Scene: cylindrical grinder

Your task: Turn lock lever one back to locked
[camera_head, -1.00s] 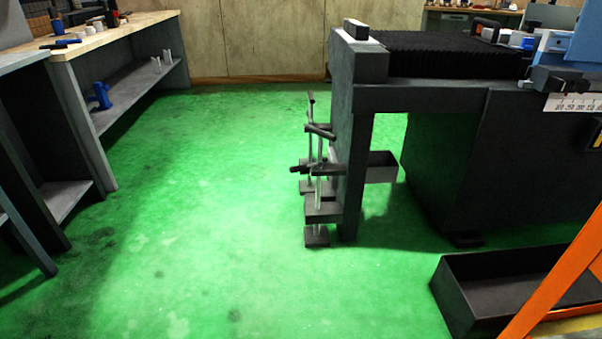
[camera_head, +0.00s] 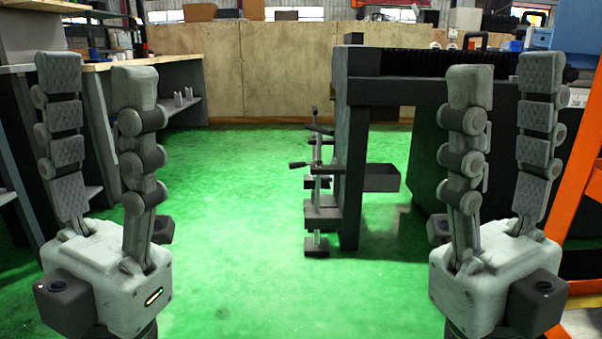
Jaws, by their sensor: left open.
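The grinder's dark end post (camera_head: 354,150) stands right of centre. On its left side are a thin upright rod with a short handle (camera_head: 320,130) near the top and a horizontal dark-tipped handle (camera_head: 303,165) lower down. I cannot tell which is lock lever one or its locked side. My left gripper (camera_head: 98,78) is at the left, fingers up and apart, open and empty. My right gripper (camera_head: 505,80) is at the right in the same pose, open and empty, in front of the grinder's body. Neither gripper touches the handles.
A workbench (camera_head: 172,65) with a lower shelf stands along the left. An orange frame (camera_head: 575,190) stands at the right edge. A small dark tray (camera_head: 383,178) juts from the post.

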